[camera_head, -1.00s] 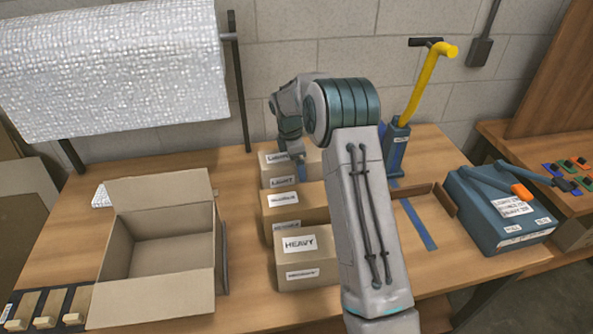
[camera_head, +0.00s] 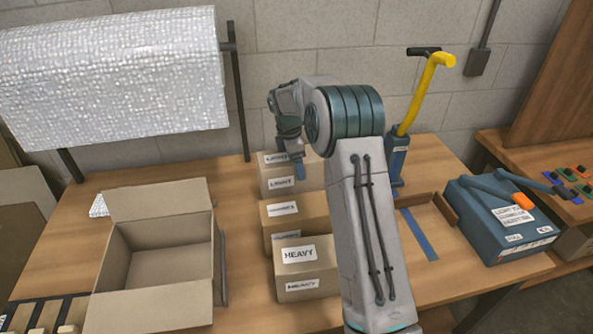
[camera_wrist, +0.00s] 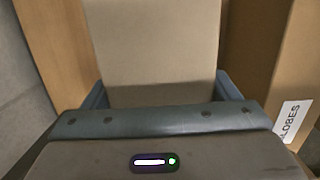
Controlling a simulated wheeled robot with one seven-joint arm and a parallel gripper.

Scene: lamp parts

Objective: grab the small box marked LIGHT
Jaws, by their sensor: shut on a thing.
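The small box marked LIGHT (camera_head: 279,186) is a brown carton with white labels on its top and front. It is the rearmost of a row of three boxes in the head view. My gripper (camera_head: 300,172) comes down over it from above and is shut on it. In the wrist view the plain carton (camera_wrist: 155,45) fills the space between the two blue-grey fingers (camera_wrist: 160,92). The box looks upright and slightly raised. Its right part is hidden behind my arm in the head view, and its underside is not seen.
A middle box (camera_head: 282,225) and a box marked HEAVY (camera_head: 308,268) stand in front of it. An open empty carton (camera_head: 150,290) is at left. A tape tool with a yellow handle (camera_head: 427,90) stands behind right; a blue machine (camera_head: 490,225) is at right.

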